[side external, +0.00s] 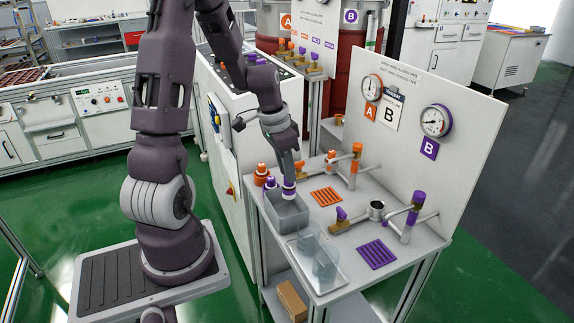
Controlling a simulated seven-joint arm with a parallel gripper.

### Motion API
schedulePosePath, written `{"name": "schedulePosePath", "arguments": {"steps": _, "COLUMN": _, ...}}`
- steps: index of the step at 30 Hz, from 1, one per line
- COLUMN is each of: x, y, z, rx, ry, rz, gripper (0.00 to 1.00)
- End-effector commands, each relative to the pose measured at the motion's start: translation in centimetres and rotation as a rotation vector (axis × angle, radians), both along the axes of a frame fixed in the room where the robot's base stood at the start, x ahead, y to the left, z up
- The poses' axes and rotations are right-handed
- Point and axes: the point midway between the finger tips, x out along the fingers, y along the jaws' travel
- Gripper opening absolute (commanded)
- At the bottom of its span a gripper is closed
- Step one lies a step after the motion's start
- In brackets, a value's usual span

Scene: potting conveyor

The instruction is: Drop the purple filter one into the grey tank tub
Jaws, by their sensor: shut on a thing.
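The grey tank tub (290,222) stands at the left end of the work table. My gripper (288,180) points down over the tub and is shut on a small purple and white filter (289,190). The filter is upright at the tub's back part, near rim height in this view; I cannot tell whether its lower end is inside the tub. The fingertips are small and partly merge with the filter. A second purple and white piece (269,184) and an orange and white piece (261,172) stand just behind the tub at left.
A white gauge panel (455,165) stands behind.

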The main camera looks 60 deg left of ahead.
Motion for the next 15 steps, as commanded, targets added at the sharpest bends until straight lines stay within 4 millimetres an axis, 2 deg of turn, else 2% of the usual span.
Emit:
{"name": "schedulePosePath", "arguments": {"steps": 1, "x": 0.02, "y": 0.01, "z": 0.01, "rx": 0.000, "ry": 0.000, "rz": 0.000, "gripper": 0.28}}
{"name": "schedulePosePath", "arguments": {"steps": 4, "x": 0.02, "y": 0.01, "z": 0.02, "rx": 0.000, "ry": 0.000, "rz": 0.000, "gripper": 0.47}}
{"name": "schedulePosePath", "arguments": {"steps": 5, "x": 0.02, "y": 0.01, "z": 0.02, "rx": 0.000, "ry": 0.000, "rz": 0.000, "gripper": 0.49}}
{"name": "schedulePosePath", "arguments": {"steps": 12, "x": 0.00, "y": 0.00, "z": 0.03, "rx": 0.000, "ry": 0.000, "rz": 0.000, "gripper": 0.49}}
{"name": "schedulePosePath", "arguments": {"steps": 15, "x": -0.08, "y": 0.09, "z": 0.85, "rx": 0.003, "ry": -0.003, "rz": 0.001, "gripper": 0.49}}
